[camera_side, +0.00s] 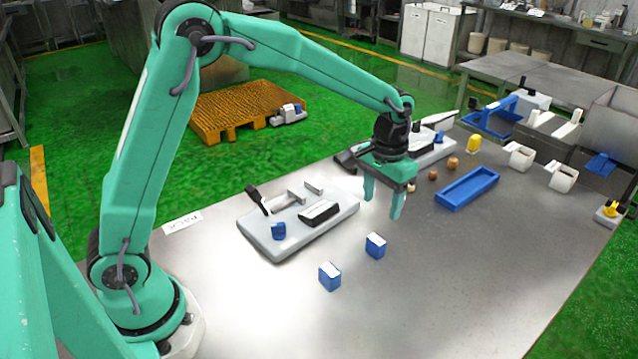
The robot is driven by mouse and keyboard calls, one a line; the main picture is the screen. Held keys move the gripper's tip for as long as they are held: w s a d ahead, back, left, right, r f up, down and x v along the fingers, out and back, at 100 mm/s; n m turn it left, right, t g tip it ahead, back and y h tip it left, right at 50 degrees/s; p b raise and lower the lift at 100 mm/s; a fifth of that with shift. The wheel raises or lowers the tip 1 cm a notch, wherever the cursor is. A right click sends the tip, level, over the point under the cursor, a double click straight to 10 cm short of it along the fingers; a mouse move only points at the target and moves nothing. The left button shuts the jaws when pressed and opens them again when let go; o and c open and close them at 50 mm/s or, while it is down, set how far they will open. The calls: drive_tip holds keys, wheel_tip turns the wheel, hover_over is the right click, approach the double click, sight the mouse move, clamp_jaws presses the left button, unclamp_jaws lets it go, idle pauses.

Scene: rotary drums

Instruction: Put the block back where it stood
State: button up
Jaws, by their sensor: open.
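Two blue blocks with pale tops stand upright and apart on the metal table: one nearer the front (330,277) and one a little behind it to the right (376,246). A third, smaller blue piece (278,231) is on the light grey board (300,245) at the left. I cannot tell which is the task's block. My gripper (382,206) is open and empty, fingers pointing down, above the table behind the right-hand block. It touches none of the blocks.
The grey board also bears a black-handled lever and a black piece (319,213). A second board (440,150) lies behind my gripper. To the right are a blue tray (467,188), small brown pieces, a yellow cylinder (473,144) and white containers (563,178). The front right table is clear.

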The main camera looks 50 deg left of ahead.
drive_tip(key=s+a+r+t, duration=0.3)
drive_tip(key=s+a+r, duration=0.2)
drive_tip(key=s+r, duration=0.5)
drive_tip(key=s+a+r+t, duration=0.1)
drive_tip(key=s+a, duration=0.3)
drive_tip(key=s, duration=1)
drive_tip(key=shift+r+t, duration=0.25)
drive_tip(key=shift+t, duration=0.55)
drive_tip(key=shift+s, duration=0.1)
